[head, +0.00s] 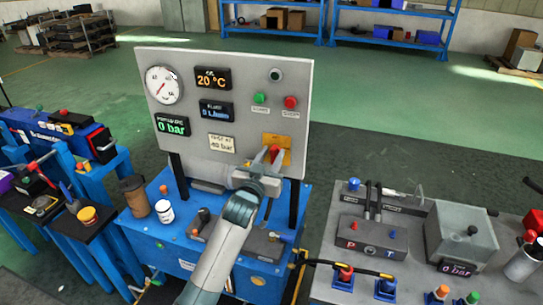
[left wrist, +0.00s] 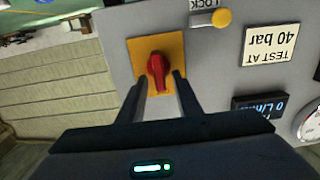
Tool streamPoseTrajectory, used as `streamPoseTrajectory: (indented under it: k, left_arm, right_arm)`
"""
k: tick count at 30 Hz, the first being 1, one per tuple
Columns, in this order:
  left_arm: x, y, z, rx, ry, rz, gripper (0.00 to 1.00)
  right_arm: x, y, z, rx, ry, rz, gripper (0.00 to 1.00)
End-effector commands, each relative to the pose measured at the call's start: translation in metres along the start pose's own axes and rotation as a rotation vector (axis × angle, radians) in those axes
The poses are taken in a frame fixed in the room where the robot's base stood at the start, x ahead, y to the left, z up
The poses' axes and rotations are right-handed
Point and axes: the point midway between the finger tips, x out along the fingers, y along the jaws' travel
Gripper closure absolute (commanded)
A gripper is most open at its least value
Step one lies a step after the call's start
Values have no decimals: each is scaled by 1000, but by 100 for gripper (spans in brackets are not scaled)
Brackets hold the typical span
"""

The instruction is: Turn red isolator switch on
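The red isolator switch (head: 275,154) is a red knob on a yellow plate (head: 284,142), low on the right of the grey panel (head: 225,70). In the left wrist view the red knob (left wrist: 157,73) stands upright in the picture on its yellow plate (left wrist: 170,50). My left gripper (head: 266,172) is at the panel, just in front of the switch. In the left wrist view its two fingers (left wrist: 160,85) are apart, one on each side of the knob's lower end. I cannot tell whether they touch it. My right gripper is not in view.
The panel carries a round gauge (head: 163,85), several displays, a green button (head: 259,98) and a red button (head: 291,102). The blue bench (head: 160,240) below holds a white jar (head: 164,211) and a brown cup (head: 135,196). A grey bench with fittings stands at right.

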Motion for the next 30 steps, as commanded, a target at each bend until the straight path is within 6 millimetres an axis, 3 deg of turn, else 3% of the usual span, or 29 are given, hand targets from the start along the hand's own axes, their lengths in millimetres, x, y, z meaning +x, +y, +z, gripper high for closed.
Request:
streamPoseTrajectory:
  k: [1,4,5,20,30]
  left_arm:
    - [0,0,0,0,0,0,74]
    - [0,0,0,0,0,0,97]
    - [0,0,0,0,0,0,100]
    - [0,1,0,61,-1,0,100]
    - [0,4,0,279,-1,0,100]
  right_arm:
    - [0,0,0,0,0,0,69]
    - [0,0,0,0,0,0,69]
    - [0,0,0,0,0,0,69]
    - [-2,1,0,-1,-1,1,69]
    - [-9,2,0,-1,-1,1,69]
